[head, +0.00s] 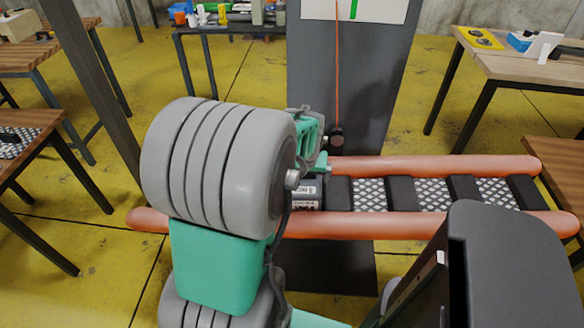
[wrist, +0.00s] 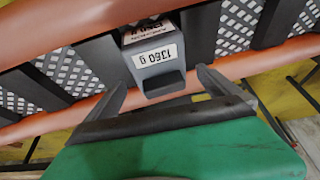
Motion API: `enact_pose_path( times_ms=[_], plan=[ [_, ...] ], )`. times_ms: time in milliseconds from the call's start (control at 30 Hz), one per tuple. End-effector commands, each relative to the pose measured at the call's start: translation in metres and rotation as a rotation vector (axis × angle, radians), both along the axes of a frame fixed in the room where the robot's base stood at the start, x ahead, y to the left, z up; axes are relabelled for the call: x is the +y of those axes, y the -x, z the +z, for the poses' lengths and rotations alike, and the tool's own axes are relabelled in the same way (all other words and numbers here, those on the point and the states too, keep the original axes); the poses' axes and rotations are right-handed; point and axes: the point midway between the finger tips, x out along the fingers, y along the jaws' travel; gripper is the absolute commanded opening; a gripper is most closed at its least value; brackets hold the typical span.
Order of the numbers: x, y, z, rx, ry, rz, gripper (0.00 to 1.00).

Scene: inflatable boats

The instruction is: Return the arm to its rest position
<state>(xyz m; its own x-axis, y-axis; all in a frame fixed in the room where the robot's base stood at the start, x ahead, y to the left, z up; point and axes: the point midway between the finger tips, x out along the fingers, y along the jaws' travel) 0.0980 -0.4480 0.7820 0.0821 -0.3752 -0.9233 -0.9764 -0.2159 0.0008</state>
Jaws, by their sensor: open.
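My gripper (wrist: 162,80) is open in the wrist view, with its two grey fingers spread apart and nothing between their tips. Just beyond them is a grey box (wrist: 162,82) with a white "1360 g" label. The box sits on the inflatable boat, between its orange tubes. In the head view the box (head: 307,192) is partly hidden by my arm. The boat's orange tubes (head: 440,166) and black slats over patterned mesh show to the right. My grey and green arm reaches over the boat in the head view; the gripper's fingers cannot be made out there.
A dark panel (head: 310,90) stands behind the boat, with an orange cord (head: 337,70) hanging to a dark weight (head: 337,138). Wooden tables stand left (head: 22,125) and right (head: 525,66). A back bench (head: 225,28) holds bottles. Yellow floor (head: 245,75) is open between them.

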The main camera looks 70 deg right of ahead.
Motion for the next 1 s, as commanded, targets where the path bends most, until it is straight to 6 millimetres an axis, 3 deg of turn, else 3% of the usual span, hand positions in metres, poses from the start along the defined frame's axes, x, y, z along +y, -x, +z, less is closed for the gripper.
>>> enact_pose_path(
  times_ms=[67,167,267,367,400,467,600,700,800,900,1000],
  plan=[
    [0.001,0.000,0.003,0.000,0.001,0.001,1.00],
    [0.006,-0.018,0.011,0.000,0.000,0.039,1.00],
    [0.025,-0.066,0.032,0.002,-0.005,0.146,1.00],
    [0.069,-0.135,0.061,0.008,-0.017,0.321,1.00],
    [0.092,-0.161,0.072,0.012,-0.022,0.396,1.00],
    [0.130,-0.195,0.089,0.017,-0.030,0.507,1.00],
    [0.234,-0.252,0.127,0.036,-0.047,0.784,1.00],
    [0.312,-0.269,0.151,0.052,-0.059,0.983,1.00],
    [0.380,-0.267,0.170,0.069,-0.067,1.159,1.00],
    [0.425,-0.257,0.180,0.085,-0.073,1.288,1.00],
    [0.447,-0.249,0.184,0.094,-0.075,1.353,1.00]
  ],
)
